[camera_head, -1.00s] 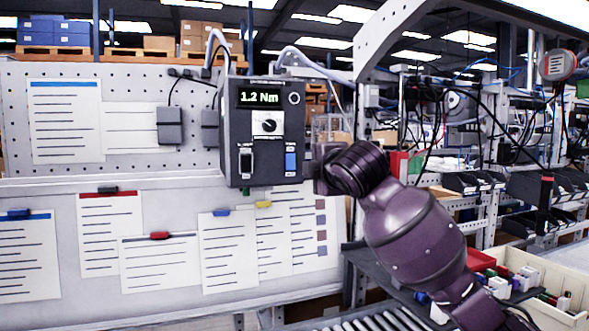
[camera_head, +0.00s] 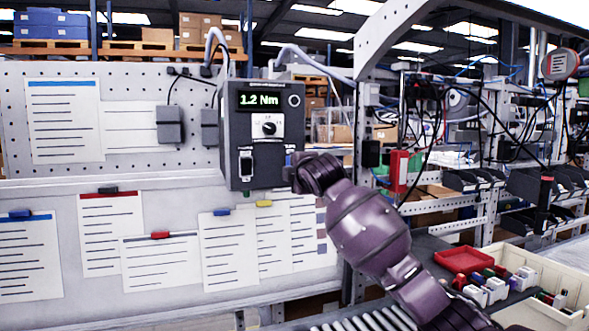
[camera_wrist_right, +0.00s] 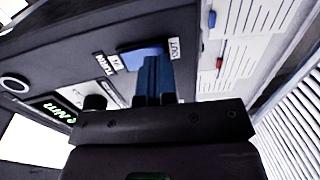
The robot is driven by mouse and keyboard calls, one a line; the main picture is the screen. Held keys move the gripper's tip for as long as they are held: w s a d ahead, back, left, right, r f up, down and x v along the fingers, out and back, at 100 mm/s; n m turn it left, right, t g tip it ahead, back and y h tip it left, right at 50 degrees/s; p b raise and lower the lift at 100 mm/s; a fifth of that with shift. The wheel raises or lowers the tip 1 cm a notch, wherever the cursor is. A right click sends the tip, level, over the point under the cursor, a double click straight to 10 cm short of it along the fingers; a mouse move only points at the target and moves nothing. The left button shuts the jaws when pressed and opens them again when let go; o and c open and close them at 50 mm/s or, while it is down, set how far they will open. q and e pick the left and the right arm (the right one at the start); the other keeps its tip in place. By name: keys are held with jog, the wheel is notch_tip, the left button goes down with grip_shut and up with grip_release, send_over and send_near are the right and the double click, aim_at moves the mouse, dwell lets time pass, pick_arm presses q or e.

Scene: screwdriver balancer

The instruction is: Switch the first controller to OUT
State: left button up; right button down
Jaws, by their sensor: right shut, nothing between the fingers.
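The controller (camera_head: 230,125) is a dark box on the pegboard wall, with a green display reading 1.2 Nm, a knob (camera_head: 268,126) and a black switch (camera_head: 245,163) at lower left. My right gripper (camera_head: 294,172) is at its lower right front and hides most of the blue switch there. In the right wrist view the blue switch (camera_wrist_right: 138,58) lies between a TURN label and an OUT label (camera_wrist_right: 174,47). The shut, empty fingers (camera_wrist_right: 154,70) overlap its OUT end; whether they touch it I cannot tell. My left gripper is not in view.
Paper sheets (camera_head: 228,250) hang on the board below and left of the controller. Two small grey boxes (camera_head: 170,124) are fixed left of it. A red tray (camera_head: 464,260) and a cream bin (camera_head: 545,270) stand at the lower right.

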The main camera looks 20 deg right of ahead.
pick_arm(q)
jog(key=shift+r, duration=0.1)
pick_arm(e)
jog(key=shift+w, duration=0.25)
